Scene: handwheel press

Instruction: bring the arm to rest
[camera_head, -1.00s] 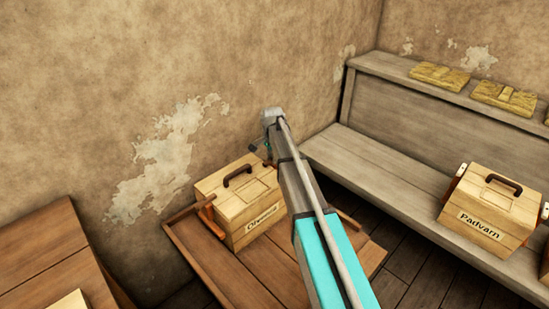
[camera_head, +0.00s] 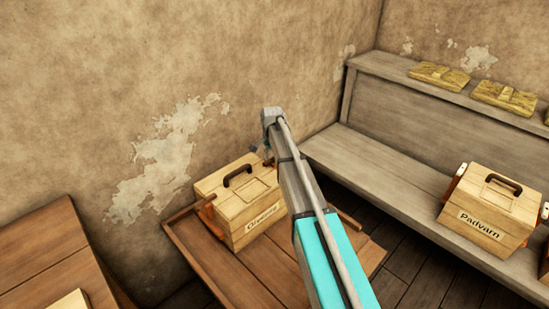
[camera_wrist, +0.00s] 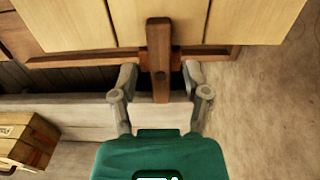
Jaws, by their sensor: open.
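My gripper (camera_wrist: 159,76) is open in the wrist view, its two fingers apart. An upright brown wooden bar (camera_wrist: 159,45) shows between and beyond the fingertips, in front of a pale wooden surface (camera_wrist: 80,22); I cannot tell whether they touch. In the head view my arm comes up from the bottom and its end (camera_head: 262,150) is mostly hidden beside a pale wooden box (camera_head: 232,203) with a dark top handle and a name label that is hard to read. The box sits on a brown wooden table (camera_head: 195,250).
A box labelled Padvarn (camera_head: 490,212) stands on a grey bench (camera_head: 375,160) at the right. Yellowish slabs (camera_head: 440,76) lie on the shelf above. A plastered wall (camera_head: 130,90) rises close behind the box and my arm. Another brown wooden surface (camera_head: 45,245) is at the lower left.

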